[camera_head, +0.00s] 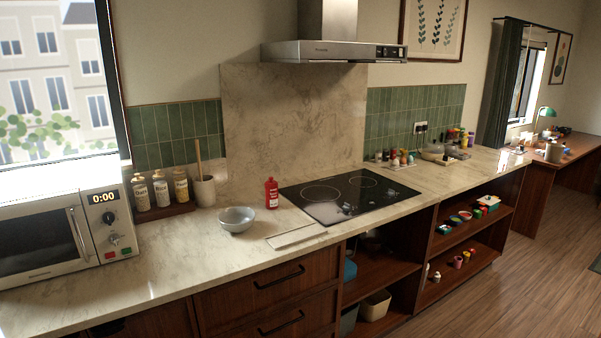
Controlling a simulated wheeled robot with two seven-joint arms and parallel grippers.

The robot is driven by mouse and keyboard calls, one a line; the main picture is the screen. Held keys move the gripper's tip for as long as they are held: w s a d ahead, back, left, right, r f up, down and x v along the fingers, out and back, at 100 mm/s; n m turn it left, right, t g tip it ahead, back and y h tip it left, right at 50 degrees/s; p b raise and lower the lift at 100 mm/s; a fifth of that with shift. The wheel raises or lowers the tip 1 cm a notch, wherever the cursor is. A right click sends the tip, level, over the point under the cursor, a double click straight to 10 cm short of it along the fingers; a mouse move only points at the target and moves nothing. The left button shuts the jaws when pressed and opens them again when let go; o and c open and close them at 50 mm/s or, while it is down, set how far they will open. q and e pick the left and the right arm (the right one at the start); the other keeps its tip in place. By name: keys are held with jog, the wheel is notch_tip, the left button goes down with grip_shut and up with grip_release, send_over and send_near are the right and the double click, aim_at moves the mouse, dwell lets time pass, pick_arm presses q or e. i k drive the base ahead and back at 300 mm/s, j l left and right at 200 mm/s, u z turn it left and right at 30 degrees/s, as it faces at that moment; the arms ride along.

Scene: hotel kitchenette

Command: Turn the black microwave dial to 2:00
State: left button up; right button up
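The silver microwave (45,240) stands on the counter at the far left. Its display (103,197) reads 0:00. Below the display is a dark round dial (108,217), which looks like the black dial. A second, lighter knob (114,239) sits under it. The marks around the dials are too small to read. The microwave door is closed, with a vertical handle (77,234) beside the panel. Neither of my grippers is in view.
Several labelled jars (161,190) and a utensil crock (203,190) stand right of the microwave. The counter (165,260) in front of the jars is clear. A range hood (332,52) hangs above.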

aim_at(108, 217)
jog(key=u, duration=1.35)
